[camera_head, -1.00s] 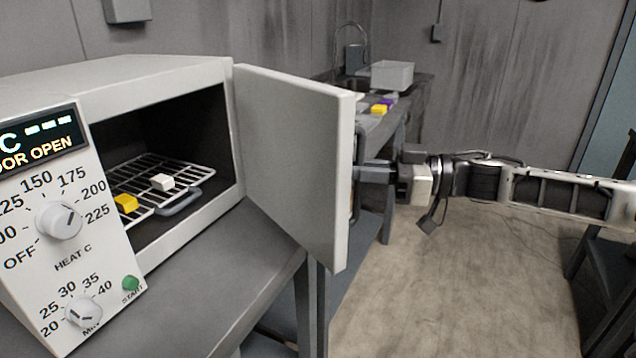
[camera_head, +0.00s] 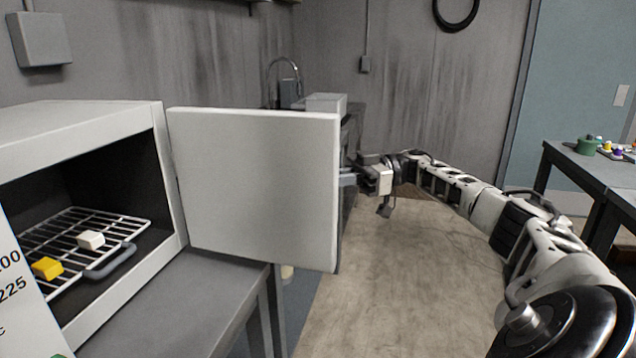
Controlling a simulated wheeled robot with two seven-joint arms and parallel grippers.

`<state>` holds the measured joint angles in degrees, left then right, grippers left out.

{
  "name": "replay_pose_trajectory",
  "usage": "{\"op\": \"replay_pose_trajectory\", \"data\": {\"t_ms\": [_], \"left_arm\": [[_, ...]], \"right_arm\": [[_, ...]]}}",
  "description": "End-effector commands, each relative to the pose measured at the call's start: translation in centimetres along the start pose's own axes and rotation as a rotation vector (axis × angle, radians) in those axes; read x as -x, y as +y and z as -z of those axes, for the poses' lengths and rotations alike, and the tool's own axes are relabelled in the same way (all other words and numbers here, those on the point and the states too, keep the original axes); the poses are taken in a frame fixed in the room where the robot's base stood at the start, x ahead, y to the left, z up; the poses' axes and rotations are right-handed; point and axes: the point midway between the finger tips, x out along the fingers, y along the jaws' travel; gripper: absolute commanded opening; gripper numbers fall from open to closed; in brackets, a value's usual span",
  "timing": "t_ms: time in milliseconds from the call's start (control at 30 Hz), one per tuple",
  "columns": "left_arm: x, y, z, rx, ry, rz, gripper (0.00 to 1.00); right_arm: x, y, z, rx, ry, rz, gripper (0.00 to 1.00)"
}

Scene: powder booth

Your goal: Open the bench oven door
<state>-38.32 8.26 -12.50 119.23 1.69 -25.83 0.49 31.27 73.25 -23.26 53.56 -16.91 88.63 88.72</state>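The bench oven (camera_head: 90,118) stands at the left with its dark inside showing. Its white door (camera_head: 255,185) is swung wide open, its inner face towards me. My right gripper (camera_head: 350,178) is at the door's free edge, with its fingertips partly behind the door. The door hides the handle and the grip, so I cannot tell whether the fingers are closed on it. My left gripper is not in view.
Inside the oven, a wire rack (camera_head: 122,226) bears a yellow block (camera_head: 47,268) and a white block (camera_head: 91,239). The oven stands on a grey bench (camera_head: 190,300). Floor (camera_head: 400,270) is clear right of the door. A dark table (camera_head: 585,165) stands at the far right.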

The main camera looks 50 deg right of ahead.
Motion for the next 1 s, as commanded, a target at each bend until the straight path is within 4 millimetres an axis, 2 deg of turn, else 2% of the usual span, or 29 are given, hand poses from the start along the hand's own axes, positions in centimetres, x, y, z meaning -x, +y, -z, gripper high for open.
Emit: {"op": "replay_pose_trajectory", "data": {"t_ms": [533,567,600,867,1000], "left_arm": [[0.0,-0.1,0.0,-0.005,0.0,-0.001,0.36],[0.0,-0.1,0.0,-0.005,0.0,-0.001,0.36],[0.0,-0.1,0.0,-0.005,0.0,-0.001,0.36],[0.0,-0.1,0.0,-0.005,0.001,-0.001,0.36],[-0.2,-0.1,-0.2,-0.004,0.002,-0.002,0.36]], "right_arm": [[0.3,0.1,0.1,0.002,0.008,0.011,0.0],[0.3,0.1,0.1,0.002,0.008,0.011,0.18],[0.3,0.1,0.1,0.002,0.007,0.011,0.29],[0.4,0.1,0.0,0.001,0.004,0.009,0.29],[1.3,0.2,0.0,0.003,0.004,0.007,0.29]]}}
